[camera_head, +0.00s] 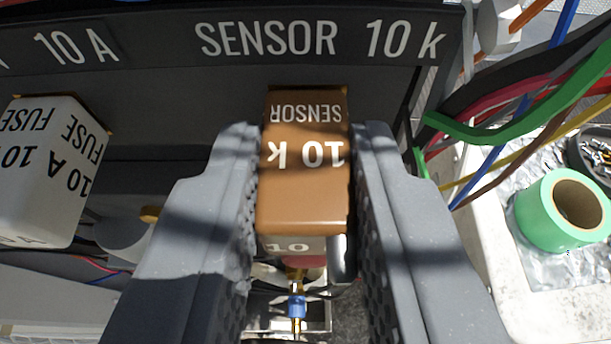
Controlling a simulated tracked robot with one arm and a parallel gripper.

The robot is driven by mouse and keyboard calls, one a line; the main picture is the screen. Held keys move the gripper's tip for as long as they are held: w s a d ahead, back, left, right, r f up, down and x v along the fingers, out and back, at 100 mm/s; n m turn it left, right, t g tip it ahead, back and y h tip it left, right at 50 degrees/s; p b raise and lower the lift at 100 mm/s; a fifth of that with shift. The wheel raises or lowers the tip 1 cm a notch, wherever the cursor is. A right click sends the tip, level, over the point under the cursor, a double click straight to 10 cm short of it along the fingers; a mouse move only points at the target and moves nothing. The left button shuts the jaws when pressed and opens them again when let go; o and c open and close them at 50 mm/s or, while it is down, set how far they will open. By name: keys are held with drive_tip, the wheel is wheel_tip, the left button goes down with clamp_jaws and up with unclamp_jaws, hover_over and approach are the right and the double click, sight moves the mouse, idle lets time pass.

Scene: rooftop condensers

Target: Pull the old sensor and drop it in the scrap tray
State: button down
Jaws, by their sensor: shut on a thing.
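The old sensor (303,180) is a brown block with "SENSOR 10 k" printed upside down on it. It sits below the dark panel label "SENSOR 10 k" (320,38). My gripper (305,150) has one grey finger on each side of the sensor and is shut on it. The sensor's far end is close against the dark panel; I cannot tell whether it is still seated. No scrap tray can be made out with certainty in this view.
A white 10 A fuse block (45,170) stands at the left, near the left finger. Coloured wires (530,110) run along the right side. A green tape roll (562,210) and a dark round dish of small metal parts (597,150) are at the far right.

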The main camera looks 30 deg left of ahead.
sight(306, 250)
drive_tip(key=shift+s, duration=0.1)
drive_tip(key=shift+s+d, duration=0.35)
drive_tip(key=shift+s+d+b, duration=0.4)
drive_tip(key=shift+s+b, duration=0.15)
drive_tip(key=shift+s, duration=0.1)
drive_tip(key=shift+s+d+b, duration=0.4)
drive_tip(key=shift+s+b, duration=0.1)
drive_tip(key=shift+s, duration=0.1)
idle(0.5)
drive_tip(key=shift+s+d+b, duration=0.55)
drive_tip(key=shift+s+b, duration=0.1)
drive_tip(key=shift+s, duration=0.2)
drive_tip(key=shift+s+d+b, duration=0.55)
drive_tip(key=shift+s+b, duration=0.05)
drive_tip(key=shift+s, duration=0.2)
